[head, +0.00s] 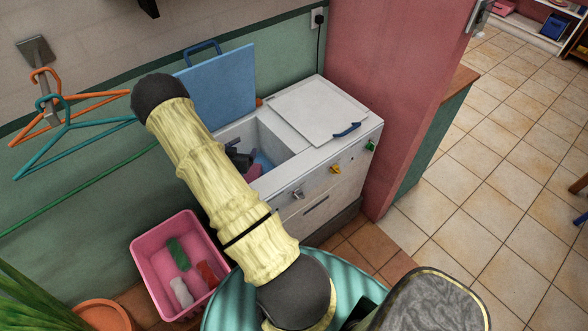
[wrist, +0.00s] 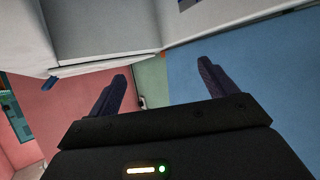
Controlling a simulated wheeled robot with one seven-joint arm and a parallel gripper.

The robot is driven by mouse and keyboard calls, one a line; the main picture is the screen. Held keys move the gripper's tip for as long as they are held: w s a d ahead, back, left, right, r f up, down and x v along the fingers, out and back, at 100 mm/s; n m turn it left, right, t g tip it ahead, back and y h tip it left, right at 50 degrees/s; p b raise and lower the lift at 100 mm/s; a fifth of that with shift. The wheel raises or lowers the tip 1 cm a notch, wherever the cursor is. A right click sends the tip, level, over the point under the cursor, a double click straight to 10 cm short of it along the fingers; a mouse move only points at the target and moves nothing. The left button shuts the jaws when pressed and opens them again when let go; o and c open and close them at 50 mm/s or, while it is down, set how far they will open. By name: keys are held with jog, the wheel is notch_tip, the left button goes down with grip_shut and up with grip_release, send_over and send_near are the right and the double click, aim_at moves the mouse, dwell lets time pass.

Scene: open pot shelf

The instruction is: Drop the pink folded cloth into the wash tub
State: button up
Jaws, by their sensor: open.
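The wash tub (head: 272,138) is the open left compartment of a white twin-tub machine, with its blue lid (head: 222,88) raised behind it. A small pink patch, which looks like the pink folded cloth (head: 253,173), shows low inside the tub near its front wall. My arm covers the tub's left part. My gripper (head: 240,158) is at the tub opening, beside the pink patch. In the wrist view my gripper (wrist: 163,74) has its dark fingers spread with nothing between them. The blue lid (wrist: 260,85) fills the right side there.
The right compartment's white lid (head: 318,110) is closed. A pink basin (head: 142,250) on the floor holds green, red and whitish rolls. Hangers (head: 75,125) hang on the left wall. A pink partition (head: 400,80) stands right of the machine.

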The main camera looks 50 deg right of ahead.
jog(key=b+v, duration=0.1)
jog(key=v, duration=1)
jog(key=shift+a+b, duration=0.25)
jog(key=shift+b, duration=0.1)
jog(key=a+r+n+y, duration=0.3)
jog(key=a+y, duration=0.1)
jog(key=a, duration=0.3)
jog(key=a+r+n+y, duration=0.2)
jog(key=a+r+y, duration=0.25)
jog(key=a, duration=0.25)
jog(key=s+a+r+n+g+y, duration=0.1)
jog(key=s+a+r+n+g, duration=0.1)
jog(key=s, duration=0.3)
jog(key=s+a+r+n+g+y, duration=0.1)
jog(key=s+a+r+n+g, duration=0.1)
jog(key=s+a+r+n, duration=0.1)
jog(key=s+r+n, duration=0.1)
jog(key=s+r, duration=0.1)
jog(key=s, duration=0.1)
jog(key=shift+s+n+p, duration=0.2)
jog(key=shift+n+p, duration=0.1)
jog(key=shift+p, duration=0.1)
